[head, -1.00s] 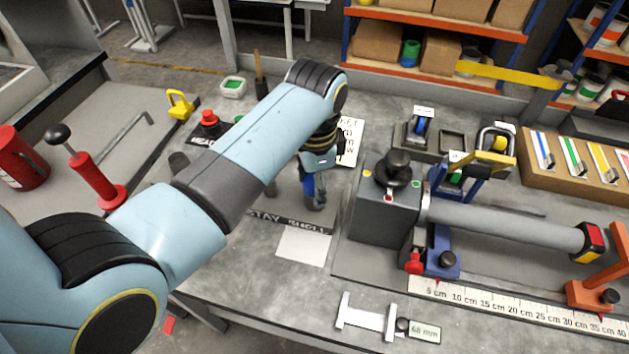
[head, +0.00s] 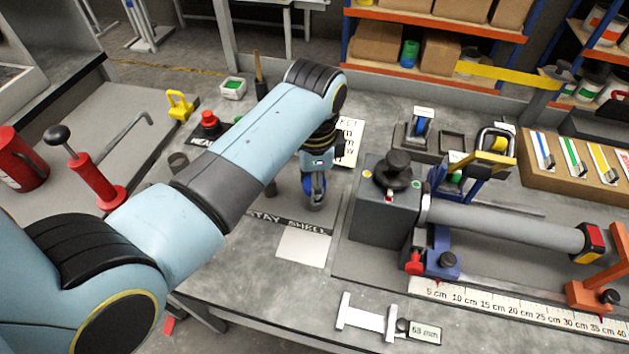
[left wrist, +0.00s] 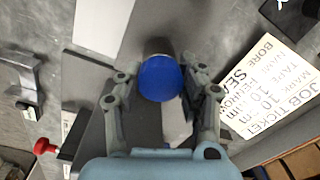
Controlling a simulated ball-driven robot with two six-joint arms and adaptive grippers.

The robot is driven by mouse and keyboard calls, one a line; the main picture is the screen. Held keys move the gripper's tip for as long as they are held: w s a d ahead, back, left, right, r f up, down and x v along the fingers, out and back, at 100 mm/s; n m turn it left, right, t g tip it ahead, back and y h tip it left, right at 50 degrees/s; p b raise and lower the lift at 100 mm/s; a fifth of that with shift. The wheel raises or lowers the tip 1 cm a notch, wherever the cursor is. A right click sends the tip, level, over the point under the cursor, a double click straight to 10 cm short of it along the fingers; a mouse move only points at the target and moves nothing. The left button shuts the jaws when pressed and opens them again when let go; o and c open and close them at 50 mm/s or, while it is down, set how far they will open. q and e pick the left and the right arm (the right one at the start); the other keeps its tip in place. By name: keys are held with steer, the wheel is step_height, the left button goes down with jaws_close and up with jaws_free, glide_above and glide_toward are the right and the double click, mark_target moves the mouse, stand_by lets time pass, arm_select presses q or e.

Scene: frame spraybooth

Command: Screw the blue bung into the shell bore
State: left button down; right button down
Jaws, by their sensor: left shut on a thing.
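My left gripper (head: 314,186) points down over the bench and is shut on the blue bung. The blue bung shows as a round blue top between the two fingers in the left wrist view (left wrist: 160,78). The bore is hidden, so I cannot tell how deep the bung sits. My right gripper is not in view.
A dark grey machine block (head: 384,205) with a long grey tube (head: 505,225) stands to the right. A job ticket (head: 349,142) lies behind the gripper. A white gauge (head: 366,318) lies in front. A red button (head: 208,118) is at the back left.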

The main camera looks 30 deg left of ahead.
arm_select(q)
steer(key=shift+s+d+m, duration=0.1)
steer(key=shift+m, duration=0.3)
steer(key=m, duration=0.4)
steer(key=shift+m, duration=0.3)
steer(key=m, duration=0.4)
steer(key=shift+f+m, duration=0.1)
steer(key=shift+m, duration=0.2)
